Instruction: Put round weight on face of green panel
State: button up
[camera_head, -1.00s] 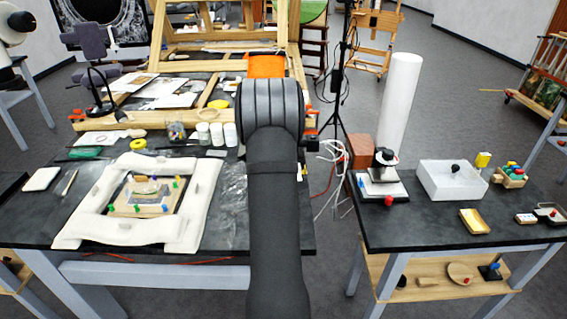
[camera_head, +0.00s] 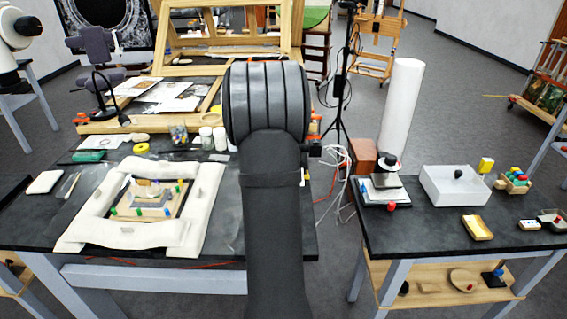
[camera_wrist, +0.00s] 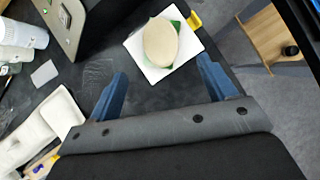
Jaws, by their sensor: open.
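My gripper (camera_wrist: 163,88) is open in the wrist view, with its two blue fingers spread wide and nothing between them. Ahead of the fingers, a beige oval thing (camera_wrist: 161,43) lies on a white square (camera_wrist: 146,69). Green edges (camera_wrist: 193,20) show beside the oval, with a yellow piece (camera_wrist: 194,19) at the corner. I cannot tell for sure whether the oval is the round weight or whether the green belongs to the green panel. In the head view my arm hides this spot and the gripper.
A padded white frame (camera_head: 77,221) surrounds a fragment with coloured clips on the left table. White jars (camera_head: 206,137) stand behind it. A gap separates the tables.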

jog(key=v, duration=0.2)
jog(key=shift+s+a+r, duration=0.1)
jog(key=shift+s+r, duration=0.05)
jog(key=shift+r, duration=0.1)
jog(key=x, duration=1.1)
jog(key=shift+f, duration=0.25)
jog(key=shift+w+f, duration=0.1)
jog(key=shift+w, duration=0.25)
jog(key=shift+r, duration=1.55)
